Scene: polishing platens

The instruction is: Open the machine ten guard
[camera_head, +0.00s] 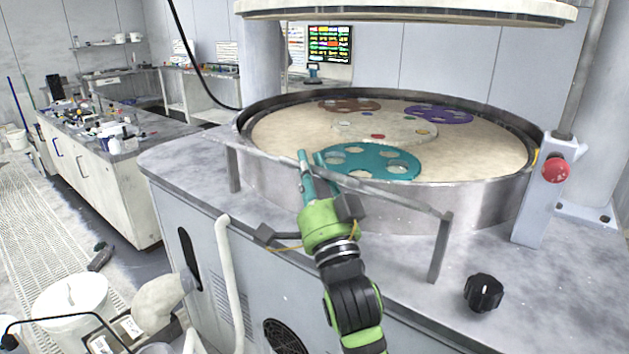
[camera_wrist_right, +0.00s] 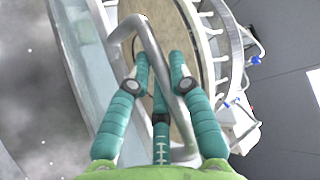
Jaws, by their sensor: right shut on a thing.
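The machine's guard shows as a grey rail (camera_head: 400,199) on posts, low across the front of the round polishing bath. In the right wrist view a bent grey metal handle (camera_wrist_right: 153,45) runs between my fingers. My right gripper (camera_head: 311,160) reaches over the rail from the front, its teal fingers pointing up and away. In the wrist view the same gripper (camera_wrist_right: 160,78) is closed around the handle. No machine number is readable. My left gripper is not in view.
Inside the bath, a teal carrier (camera_head: 385,166), a purple one (camera_head: 440,114) and a brown one (camera_head: 350,104) lie on the pale platen. A round upper plate (camera_head: 410,12) hangs above. A red button (camera_head: 555,170) and black knob (camera_head: 484,292) are at right.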

